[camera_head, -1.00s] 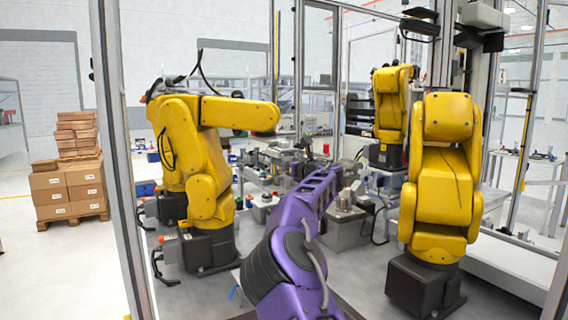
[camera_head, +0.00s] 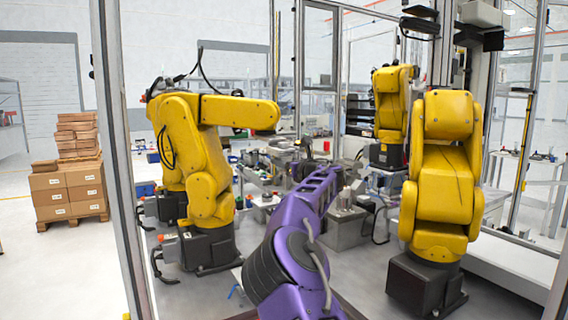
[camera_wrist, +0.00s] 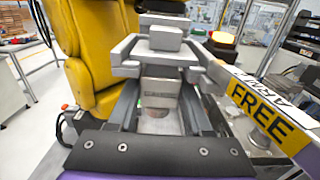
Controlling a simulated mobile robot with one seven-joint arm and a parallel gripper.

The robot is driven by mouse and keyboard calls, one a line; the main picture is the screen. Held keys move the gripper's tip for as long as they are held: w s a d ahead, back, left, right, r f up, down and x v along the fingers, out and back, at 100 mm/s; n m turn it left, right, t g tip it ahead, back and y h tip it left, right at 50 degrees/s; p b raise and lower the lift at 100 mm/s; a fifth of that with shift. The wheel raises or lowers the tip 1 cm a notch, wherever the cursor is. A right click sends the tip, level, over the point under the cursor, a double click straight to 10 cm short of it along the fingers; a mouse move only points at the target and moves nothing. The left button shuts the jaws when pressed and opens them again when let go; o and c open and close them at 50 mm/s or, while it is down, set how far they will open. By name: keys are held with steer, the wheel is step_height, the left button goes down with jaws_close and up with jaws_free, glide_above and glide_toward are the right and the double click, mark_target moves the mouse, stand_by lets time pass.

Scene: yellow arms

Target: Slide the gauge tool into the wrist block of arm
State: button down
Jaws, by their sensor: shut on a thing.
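In the wrist view, my gripper (camera_wrist: 160,92) has its two dark fingers shut on a grey stepped metal piece, which I take to be the gauge tool (camera_wrist: 155,43). Its small raised block points away from me. A yellow arm (camera_wrist: 93,60) stands close on the left of the tool. In the head view, my purple arm reaches in among three yellow arms, one at left (camera_head: 190,140), one at right (camera_head: 445,180) and one behind (camera_head: 391,100). My gripper and the tool are too small to make out there. I cannot tell which part is the wrist block.
A metal fixture (camera_head: 347,222) stands right of my arm. Cell posts (camera_head: 118,160) frame the left side. Boxes (camera_head: 68,185) stand outside.

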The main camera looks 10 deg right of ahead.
steer(key=shift+c, duration=2.2)
jaws_free()
steer(key=shift+r, duration=0.1)
steer(key=shift+o, duration=1)
steer(key=shift+s, duration=0.1)
steer(key=b+v, duration=0.4)
steer(key=v, duration=1.3)
steer(key=shift+s+d, duration=0.1)
steer(key=shift+d, duration=0.05)
